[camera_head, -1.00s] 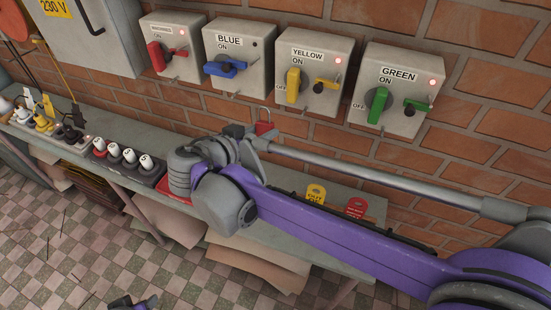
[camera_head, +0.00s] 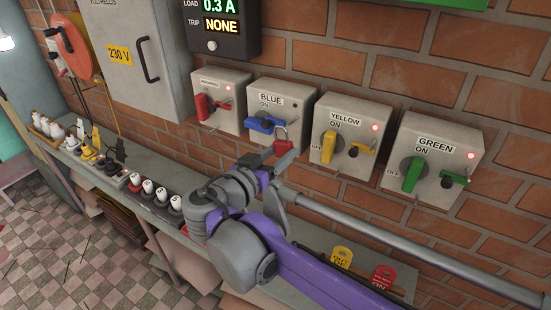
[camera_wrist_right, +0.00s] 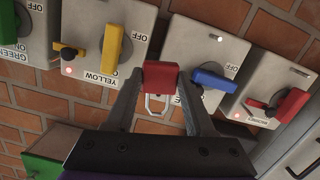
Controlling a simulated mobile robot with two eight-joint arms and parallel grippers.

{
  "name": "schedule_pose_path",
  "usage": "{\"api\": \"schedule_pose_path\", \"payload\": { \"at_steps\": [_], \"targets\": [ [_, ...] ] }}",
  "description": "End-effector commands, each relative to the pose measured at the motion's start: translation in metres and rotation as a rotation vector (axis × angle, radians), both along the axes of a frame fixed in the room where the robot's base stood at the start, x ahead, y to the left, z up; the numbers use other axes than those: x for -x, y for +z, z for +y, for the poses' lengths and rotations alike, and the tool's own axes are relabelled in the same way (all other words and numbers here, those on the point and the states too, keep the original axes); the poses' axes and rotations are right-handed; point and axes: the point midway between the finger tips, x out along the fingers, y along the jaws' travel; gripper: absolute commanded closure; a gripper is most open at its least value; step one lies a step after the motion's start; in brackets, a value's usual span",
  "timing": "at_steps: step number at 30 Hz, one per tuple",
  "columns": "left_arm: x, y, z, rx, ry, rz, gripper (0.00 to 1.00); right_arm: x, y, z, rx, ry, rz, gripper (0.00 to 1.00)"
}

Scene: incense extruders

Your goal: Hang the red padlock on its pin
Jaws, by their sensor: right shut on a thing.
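The red padlock (camera_head: 283,148) is held by its body between the fingertips of my right gripper (camera_head: 273,157), shackle upward. In the head view it appears in front of the lower right of the BLUE switch box (camera_head: 297,108). The right wrist view, which is upside down, shows the padlock (camera_wrist_right: 161,76) clamped between both fingers, with its pale shackle (camera_wrist_right: 157,104) clear to see. The BLUE box has a blue handle (camera_head: 260,124) turned sideways. I cannot tell whether the shackle touches a pin. My left gripper is not in view.
Red-handled (camera_head: 221,103), YELLOW (camera_head: 350,133) and GREEN (camera_head: 434,160) boxes line the brick wall beside BLUE, their handles sticking out. A meter panel (camera_head: 222,31) hangs above. The bench below holds white-topped parts (camera_head: 161,193), a yellow tag (camera_head: 342,257) and a red tag (camera_head: 383,277).

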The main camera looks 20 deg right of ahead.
Motion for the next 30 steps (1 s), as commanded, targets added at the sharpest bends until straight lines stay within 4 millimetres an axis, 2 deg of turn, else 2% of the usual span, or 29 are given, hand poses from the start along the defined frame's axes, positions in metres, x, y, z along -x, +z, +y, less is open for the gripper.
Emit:
{"api": "schedule_pose_path", "payload": {
  "at_steps": [26, 30],
  "targets": [
    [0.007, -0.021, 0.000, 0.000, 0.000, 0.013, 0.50, -0.034, -0.005, -0.041, 0.001, -0.002, 0.001, 1.00],
    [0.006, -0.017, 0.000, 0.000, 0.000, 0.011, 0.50, -0.039, -0.006, -0.046, 0.000, -0.002, 0.000, 1.00]
  ]
}}
